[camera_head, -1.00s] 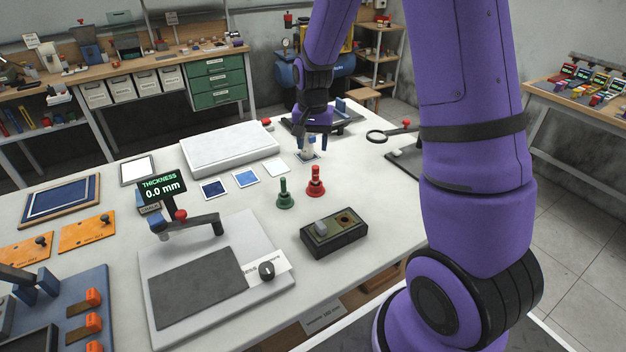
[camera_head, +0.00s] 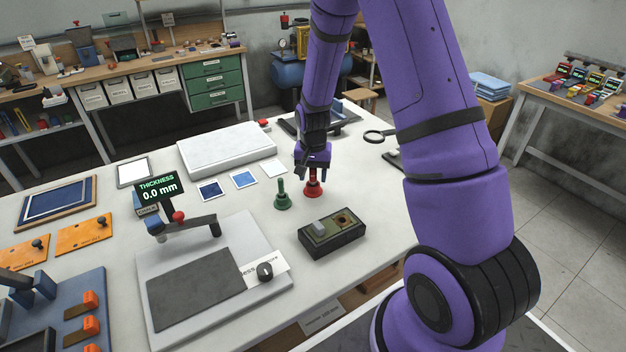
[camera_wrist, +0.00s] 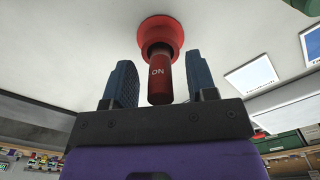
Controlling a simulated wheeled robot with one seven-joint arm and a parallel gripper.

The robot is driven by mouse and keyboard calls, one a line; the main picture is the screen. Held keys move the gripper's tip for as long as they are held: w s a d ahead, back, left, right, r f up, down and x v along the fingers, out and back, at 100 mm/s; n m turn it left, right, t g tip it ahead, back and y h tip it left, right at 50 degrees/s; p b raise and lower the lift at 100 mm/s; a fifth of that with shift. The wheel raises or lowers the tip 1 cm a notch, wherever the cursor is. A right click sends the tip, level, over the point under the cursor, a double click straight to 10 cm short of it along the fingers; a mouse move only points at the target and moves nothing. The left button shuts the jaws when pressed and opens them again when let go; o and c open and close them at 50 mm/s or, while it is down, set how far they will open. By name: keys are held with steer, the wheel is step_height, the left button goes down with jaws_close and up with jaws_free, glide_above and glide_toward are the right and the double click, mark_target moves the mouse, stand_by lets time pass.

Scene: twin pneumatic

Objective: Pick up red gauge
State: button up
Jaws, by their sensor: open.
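The red gauge (camera_head: 313,189) stands upright on the white table, with a wide round base and a narrow stem. In the wrist view its stem (camera_wrist: 159,80), marked "ON", shows between the fingers of my gripper (camera_wrist: 165,85). The fingers are open, with a gap on each side of the stem. In the head view my gripper (camera_head: 312,165) is right above the red gauge and covers its top. The green gauge (camera_head: 283,197) stands upright just to the left.
A dark box with a round hole (camera_head: 333,234) lies in front of the gauges. Several small square plates (camera_head: 243,179) lie behind and to the left. A thickness stand (camera_head: 160,205) is at the left. A magnifier (camera_head: 374,136) is behind right.

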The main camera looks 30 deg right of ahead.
steer(key=shift+f, duration=0.55)
jaws_close()
steer(key=shift+r, duration=0.15)
step_height(320, 180, up, 10)
steer(key=shift+f, duration=0.1)
